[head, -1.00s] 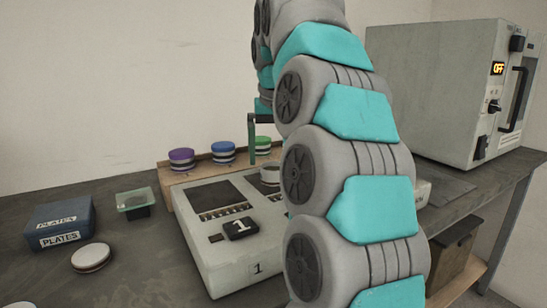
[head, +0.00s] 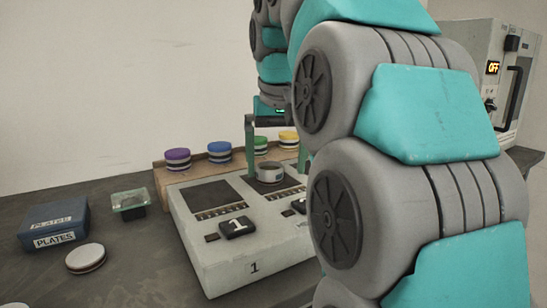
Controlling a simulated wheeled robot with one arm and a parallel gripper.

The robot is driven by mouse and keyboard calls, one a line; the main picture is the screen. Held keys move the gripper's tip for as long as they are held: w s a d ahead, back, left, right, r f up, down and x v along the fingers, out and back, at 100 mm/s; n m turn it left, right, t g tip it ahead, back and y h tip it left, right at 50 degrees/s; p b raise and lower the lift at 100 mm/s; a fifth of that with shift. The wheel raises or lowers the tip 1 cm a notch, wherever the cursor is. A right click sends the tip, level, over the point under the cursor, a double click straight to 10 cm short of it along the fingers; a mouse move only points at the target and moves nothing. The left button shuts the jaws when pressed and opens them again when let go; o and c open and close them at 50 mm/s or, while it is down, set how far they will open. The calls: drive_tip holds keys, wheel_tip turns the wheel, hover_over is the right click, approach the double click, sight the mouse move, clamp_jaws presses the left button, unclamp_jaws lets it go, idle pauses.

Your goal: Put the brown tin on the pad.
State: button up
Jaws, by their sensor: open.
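A short round tin (head: 270,172) with grey sides and a brownish top stands on the right dark square of a white two-square device. My gripper (head: 277,162) is open and points down, with one green finger on each side of this tin; I cannot tell if either touches it. The left dark square pad (head: 208,195) is bare. A low round piece (head: 86,257) with a pale top and brown side lies on the table at left. My arm covers the right part of the device.
Purple (head: 177,158), blue (head: 219,151), green and yellow (head: 289,139) tins stand on a wooden ledge behind the device. A blue PLATES box (head: 54,226) and a small glass-topped stand (head: 129,203) are at left. A grey oven-like cabinet (head: 485,60) reads OFF at right.

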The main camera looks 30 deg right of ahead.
drive_tip(key=shift+s+a, duration=0.3)
drive_tip(key=shift+s, duration=0.4)
drive_tip(key=shift+s+a, duration=0.25)
drive_tip(key=shift+s, duration=0.4)
drive_tip(key=shift+f, duration=0.1)
